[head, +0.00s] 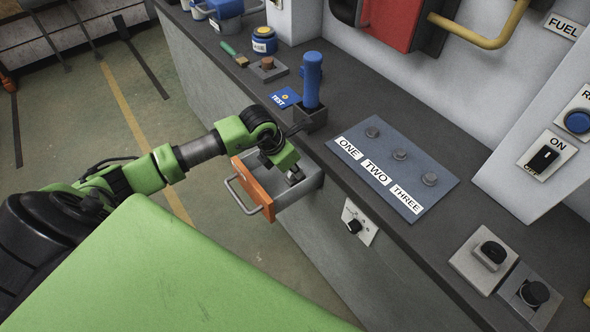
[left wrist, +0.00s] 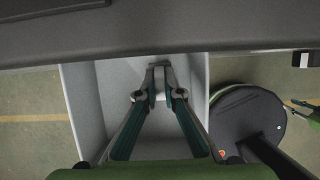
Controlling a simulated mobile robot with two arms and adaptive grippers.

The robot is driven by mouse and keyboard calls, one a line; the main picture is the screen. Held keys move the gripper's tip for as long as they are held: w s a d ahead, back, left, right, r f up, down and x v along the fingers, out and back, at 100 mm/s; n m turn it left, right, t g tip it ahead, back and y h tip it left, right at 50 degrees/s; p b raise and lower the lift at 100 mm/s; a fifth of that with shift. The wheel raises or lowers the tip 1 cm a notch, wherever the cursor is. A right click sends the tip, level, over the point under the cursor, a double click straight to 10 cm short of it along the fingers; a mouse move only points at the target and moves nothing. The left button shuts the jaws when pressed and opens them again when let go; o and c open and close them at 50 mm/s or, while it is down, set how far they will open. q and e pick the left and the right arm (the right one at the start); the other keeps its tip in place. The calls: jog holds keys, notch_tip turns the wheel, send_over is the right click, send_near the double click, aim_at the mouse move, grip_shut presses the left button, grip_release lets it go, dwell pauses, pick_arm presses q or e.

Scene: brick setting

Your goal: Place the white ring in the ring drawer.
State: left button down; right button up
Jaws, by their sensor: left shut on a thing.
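The drawer with an orange front (head: 257,190) stands pulled out from the workbench, its grey inside showing. In the left wrist view the drawer's pale walls (left wrist: 80,105) surround the fingers. My left gripper (head: 292,176) reaches down into the open drawer. In the left wrist view, the left gripper (left wrist: 158,84) has its fingertips close together on a small pale piece, seemingly the white ring (left wrist: 158,72). Its ring shape cannot be made out, and the arm hides most of it in the head view.
The bench top holds a panel (head: 392,168) labelled ONE, TWO, THREE with several pegs, a blue-handled lever (head: 312,82) and a blue TEST card (head: 284,98). A switch plate (head: 359,221) sits on the bench's front, right of the drawer. Open floor lies left.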

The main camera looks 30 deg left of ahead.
pick_arm(q)
jog(key=shift+f, duration=0.4)
jog(key=shift+f, duration=0.2)
jog(key=c, duration=2.2)
grip_release()
jog(key=shift+s+a+r, duration=0.1)
jog(key=shift+a+r, duration=0.05)
jog(key=shift+r, duration=0.45)
jog(key=b+v, duration=0.1)
jog(key=v, duration=1)
jog(key=shift+r, duration=0.15)
